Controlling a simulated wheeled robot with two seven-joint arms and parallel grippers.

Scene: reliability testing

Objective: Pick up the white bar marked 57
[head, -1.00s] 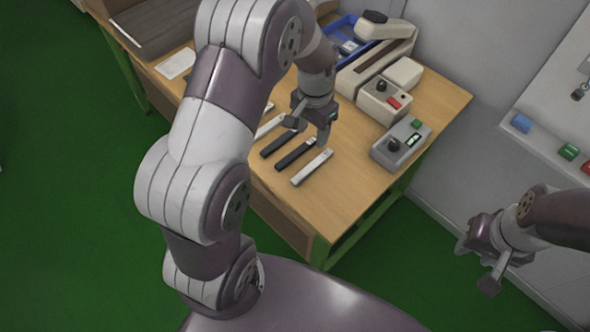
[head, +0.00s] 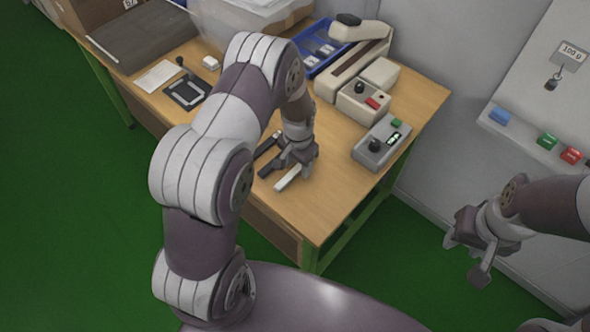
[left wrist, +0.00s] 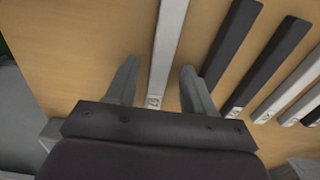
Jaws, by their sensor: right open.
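A white bar (head: 288,178) lies on the wooden table at the near end of a row of bars. In the left wrist view this white bar (left wrist: 168,45) runs between the two fingers of my left gripper (left wrist: 158,70). A small dark mark shows near its end, too small to read. The left gripper (head: 287,169) is open and low over the bar, with a gap on each side; whether the fingertips touch the table I cannot tell. My right gripper (head: 468,257) is open and empty, off to the right, away from the table.
Black bars (left wrist: 233,42) and further white bars (left wrist: 290,88) lie close beside, to the right in the wrist view. A grey box with a knob (head: 381,143), a beige device (head: 363,101) and a blue tray (head: 322,62) stand further back. The table's front right is clear.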

